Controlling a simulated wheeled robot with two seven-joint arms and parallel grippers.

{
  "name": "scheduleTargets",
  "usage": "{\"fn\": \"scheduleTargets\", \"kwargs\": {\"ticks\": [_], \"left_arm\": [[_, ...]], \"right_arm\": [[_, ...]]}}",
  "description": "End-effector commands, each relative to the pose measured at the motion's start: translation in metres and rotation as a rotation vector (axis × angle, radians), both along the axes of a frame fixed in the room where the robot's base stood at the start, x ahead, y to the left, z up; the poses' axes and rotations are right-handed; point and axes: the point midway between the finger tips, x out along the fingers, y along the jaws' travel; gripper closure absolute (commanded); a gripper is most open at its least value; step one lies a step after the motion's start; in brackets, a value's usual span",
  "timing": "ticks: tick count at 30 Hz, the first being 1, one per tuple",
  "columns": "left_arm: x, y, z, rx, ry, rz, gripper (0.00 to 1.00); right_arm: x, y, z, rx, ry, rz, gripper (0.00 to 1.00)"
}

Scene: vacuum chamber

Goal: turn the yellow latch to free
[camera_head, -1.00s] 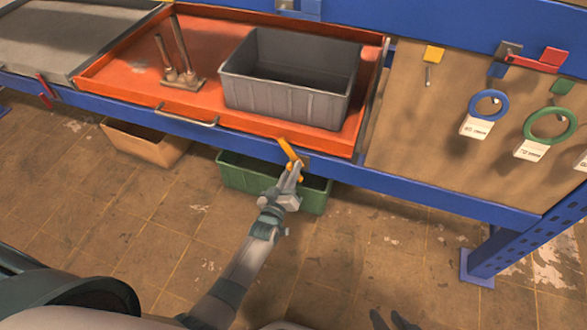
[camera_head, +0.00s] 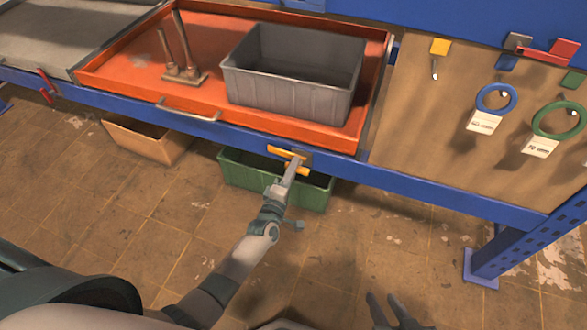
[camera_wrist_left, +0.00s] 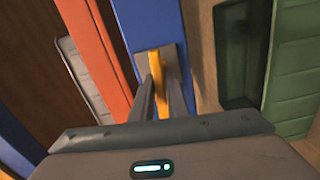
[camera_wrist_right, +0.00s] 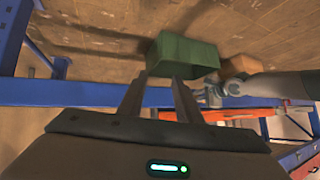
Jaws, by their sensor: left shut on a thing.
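The yellow latch (camera_head: 277,150) sits on a small plate on the blue front beam, below the orange tray. Its bar lies nearly level along the beam in the head view. My left gripper (camera_head: 297,164) is shut on the latch. In the left wrist view the latch (camera_wrist_left: 155,63) shows between the two fingers (camera_wrist_left: 160,88), which hide part of it. My right gripper (camera_head: 392,308) is at the bottom of the head view, away from the beam. The right wrist view shows its fingers (camera_wrist_right: 158,92) apart with nothing between them.
The orange tray (camera_head: 130,72) holds a grey bin (camera_head: 290,92) and a stand with upright rods (camera_head: 180,62). A green crate (camera_head: 240,178) and a cardboard box (camera_head: 150,142) are under the beam (camera_head: 410,194). A red latch (camera_head: 46,86) is far left.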

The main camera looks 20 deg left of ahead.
Motion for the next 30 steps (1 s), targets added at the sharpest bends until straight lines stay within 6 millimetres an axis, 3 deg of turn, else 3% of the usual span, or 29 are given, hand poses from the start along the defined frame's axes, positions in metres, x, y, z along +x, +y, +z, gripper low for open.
{"fn": "scheduleTargets", "kwargs": {"ticks": [9, 22, 23, 24, 30], "left_arm": [[-0.001, 0.0, -0.003, -0.107, 0.006, 0.0, 1.0], [-0.001, 0.001, -0.003, -0.117, 0.007, 0.0, 1.0], [-0.001, 0.001, -0.003, -0.117, 0.007, 0.0, 0.79], [-0.001, 0.0, -0.003, -0.117, 0.007, 0.0, 0.7], [0.0, 0.0, -0.002, -0.116, 0.005, 0.0, 0.68]], "right_arm": [[0.014, 0.006, 0.013, 0.022, -0.098, -0.003, 0.69], [0.016, 0.007, 0.014, 0.024, -0.106, -0.004, 0.69], [0.016, 0.007, 0.014, 0.024, -0.106, -0.004, 0.69], [0.016, 0.007, 0.014, 0.024, -0.106, -0.004, 0.69], [0.016, 0.006, 0.014, 0.024, -0.105, -0.004, 0.69]]}}
